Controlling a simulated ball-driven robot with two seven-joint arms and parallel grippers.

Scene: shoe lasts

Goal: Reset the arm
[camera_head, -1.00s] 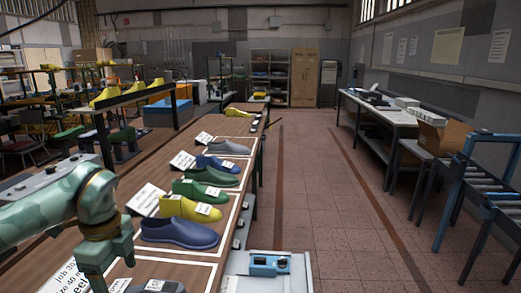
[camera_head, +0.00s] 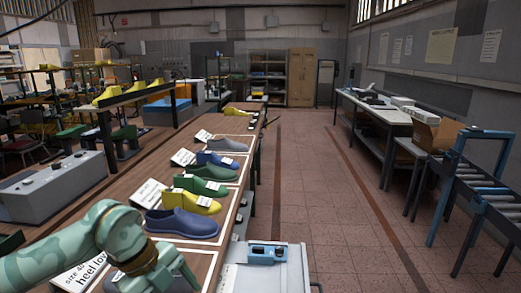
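My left arm comes in from the lower left, over the near end of the wooden table (camera_head: 148,185). My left gripper (camera_head: 172,285) is at the bottom edge of the picture and partly cut off. Its fingertips do not show clearly. My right gripper does not show. Several shoe lasts stand in a row on the table, each in a white-lined field: a blue one (camera_head: 182,223), a yellow one (camera_head: 190,202), a green one (camera_head: 202,186) and further ones behind. A dark last seems partly hidden behind my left gripper.
A grey cart with a blue device (camera_head: 267,253) stands right of the table's near end. A grey box with knobs (camera_head: 52,187) stands at the left. A workbench (camera_head: 385,115) and a blue roller conveyor (camera_head: 478,185) line the right. The tiled floor (camera_head: 330,200) between is clear.

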